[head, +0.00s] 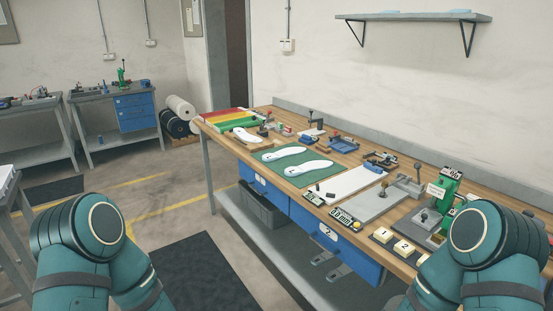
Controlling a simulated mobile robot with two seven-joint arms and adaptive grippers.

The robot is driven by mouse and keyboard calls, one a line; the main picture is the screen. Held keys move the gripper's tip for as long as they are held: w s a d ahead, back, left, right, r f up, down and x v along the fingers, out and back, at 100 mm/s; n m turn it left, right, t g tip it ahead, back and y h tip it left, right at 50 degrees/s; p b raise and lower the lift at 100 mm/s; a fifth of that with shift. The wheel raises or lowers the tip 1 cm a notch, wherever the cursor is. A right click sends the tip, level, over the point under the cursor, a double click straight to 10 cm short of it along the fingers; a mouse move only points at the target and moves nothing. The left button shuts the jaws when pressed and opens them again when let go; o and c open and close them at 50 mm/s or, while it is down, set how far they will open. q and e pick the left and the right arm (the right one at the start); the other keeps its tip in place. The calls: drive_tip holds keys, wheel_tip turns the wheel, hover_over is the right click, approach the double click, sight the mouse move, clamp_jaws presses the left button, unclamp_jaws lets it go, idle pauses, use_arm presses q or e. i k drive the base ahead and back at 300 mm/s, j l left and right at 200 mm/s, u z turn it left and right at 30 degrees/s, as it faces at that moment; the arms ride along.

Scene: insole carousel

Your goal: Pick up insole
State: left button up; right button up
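Two white insoles lie side by side on a green mat (268,158) on the long wooden workbench: one farther back (283,153) and one nearer (311,168). Another white insole shape (247,135) lies farther along the bench on a brown piece, near the coloured strips. Only teal links of my two arms show, at the lower left and lower right. Both of my grippers are out of view. Neither arm visibly touches the insoles.
The wooden workbench (290,189) holds red, yellow and green strips (227,118), a white board (345,183), a grey plate fixture, a green press (446,190) and numbered blocks (383,236). Blue drawers (330,237) hang below. Floor left of the bench is open, with a dark mat (205,270).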

sight(316, 165)
drive_tip(key=i+j+z, duration=0.55)
drive_tip(key=i+j, duration=0.25)
drive_tip(key=i+j+z, duration=0.2)
drive_tip(key=j+z, duration=0.15)
drive_tip(key=i+j+z, duration=0.1)
drive_tip(key=j+z, duration=0.6)
drive_tip(key=j, duration=0.2)
drive_tip(key=i+j+z, duration=0.1)
drive_tip(key=j+z, duration=0.25)
drive_tip(key=j, duration=0.15)
